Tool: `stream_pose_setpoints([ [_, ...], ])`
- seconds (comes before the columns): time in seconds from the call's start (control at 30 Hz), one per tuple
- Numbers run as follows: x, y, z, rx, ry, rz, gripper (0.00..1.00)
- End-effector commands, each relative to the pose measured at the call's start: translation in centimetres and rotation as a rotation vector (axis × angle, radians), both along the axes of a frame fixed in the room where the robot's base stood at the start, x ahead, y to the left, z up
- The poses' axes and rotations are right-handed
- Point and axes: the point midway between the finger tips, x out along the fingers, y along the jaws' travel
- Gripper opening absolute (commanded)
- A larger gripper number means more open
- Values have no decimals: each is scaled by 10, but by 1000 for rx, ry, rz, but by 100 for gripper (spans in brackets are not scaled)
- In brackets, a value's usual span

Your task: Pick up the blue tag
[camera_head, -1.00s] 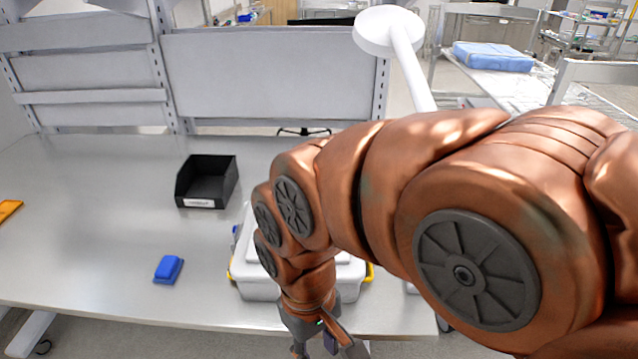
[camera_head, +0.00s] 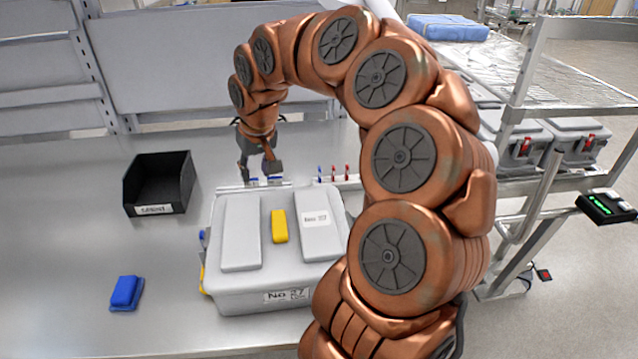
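My gripper (camera_head: 258,172) hangs pointing down behind the grey lidded box. Its two fingers are spread apart and I see nothing between them. Small blue tags stand along a low pale rack (camera_head: 228,188) behind the box: one blue tag (camera_head: 320,173) beside two red tags (camera_head: 340,172), and bits of blue (camera_head: 254,180) just below the gripper. Whether the fingers touch those blue bits, I cannot tell. A larger blue block (camera_head: 126,292) lies on the table at the front left, well apart from the gripper.
The grey box (camera_head: 255,300), marked "No 27", has a yellow piece (camera_head: 279,226) on its lid. An open black bin (camera_head: 158,184) stands to its left. The left of the table (camera_head: 50,220) is clear. A metal rack (camera_head: 530,140) with grey cases stands at the right.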

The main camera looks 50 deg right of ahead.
Motion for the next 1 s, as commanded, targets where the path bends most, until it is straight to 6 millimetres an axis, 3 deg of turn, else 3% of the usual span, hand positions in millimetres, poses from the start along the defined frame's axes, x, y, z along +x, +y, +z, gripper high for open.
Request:
stream_pose_setpoints([
  [0.03,11,-32,-17,-1,-16,-60,38],
  [0.2,23,-131,-46,-27,-65,-244,38],
  [0.3,19,-174,-63,-45,-73,-329,38],
  [0.4,12,-204,-74,-59,-78,-388,38],
  [0.57,8,-223,-82,-68,-76,-423,38],
  [1.0,18,-230,-109,-68,-76,-422,38],
])
